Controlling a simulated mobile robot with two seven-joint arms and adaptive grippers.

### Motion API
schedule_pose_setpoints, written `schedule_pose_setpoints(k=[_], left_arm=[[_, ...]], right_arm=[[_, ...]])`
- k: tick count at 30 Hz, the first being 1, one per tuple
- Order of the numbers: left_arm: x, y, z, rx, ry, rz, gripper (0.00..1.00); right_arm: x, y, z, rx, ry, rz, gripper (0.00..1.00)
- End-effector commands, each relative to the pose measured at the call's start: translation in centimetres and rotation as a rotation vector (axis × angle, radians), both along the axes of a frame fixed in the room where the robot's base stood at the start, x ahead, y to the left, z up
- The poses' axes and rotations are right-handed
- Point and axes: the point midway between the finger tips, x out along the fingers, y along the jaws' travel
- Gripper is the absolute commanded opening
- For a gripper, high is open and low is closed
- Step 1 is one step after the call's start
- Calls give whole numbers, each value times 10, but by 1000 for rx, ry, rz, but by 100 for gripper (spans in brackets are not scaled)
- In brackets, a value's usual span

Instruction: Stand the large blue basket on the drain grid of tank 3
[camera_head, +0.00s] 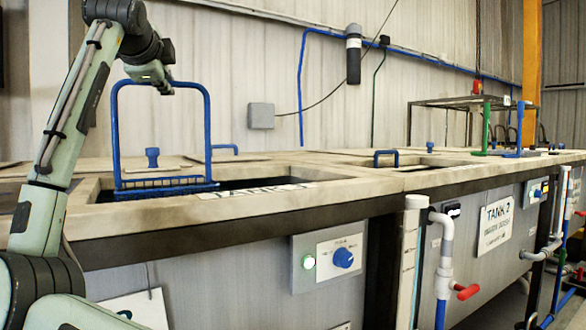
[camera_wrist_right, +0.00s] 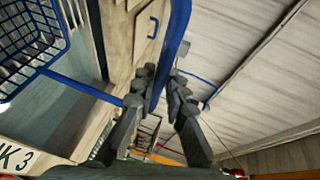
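The large blue basket (camera_head: 165,187) hangs by its tall handle at the opening of the near tank in the head view. Its mesh rim is about level with the tank's top, and its lower part is hidden by the front edge. My right gripper (camera_head: 163,88) is at the handle's top bar. In the right wrist view the fingers (camera_wrist_right: 158,85) are closed on the blue handle bar (camera_wrist_right: 180,30), and the basket mesh (camera_wrist_right: 28,38) shows upper left. The tank label (camera_wrist_right: 15,158) there ends in "K 3". I cannot make out the drain grid. My left gripper is out of view.
Tank 2, with its sign (camera_head: 495,224), adjoins on the right; a small blue handle (camera_head: 386,158) stands at its opening. A blue knob (camera_head: 152,157) stands behind the basket. A control box (camera_head: 330,261) and pipes (camera_head: 447,255) line the front.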

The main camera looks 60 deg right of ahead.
Motion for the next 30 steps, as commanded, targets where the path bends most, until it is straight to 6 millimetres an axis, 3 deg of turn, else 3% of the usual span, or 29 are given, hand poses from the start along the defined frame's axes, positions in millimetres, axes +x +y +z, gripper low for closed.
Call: schedule_pose_setpoints(k=[5,16,30], left_arm=[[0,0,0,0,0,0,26],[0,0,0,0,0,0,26],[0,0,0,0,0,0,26]], right_arm=[[-1,0,1,-1,-2,0,35],[-3,5,0,2,3,0,35],[-51,79,21,1,-2,2,35]])
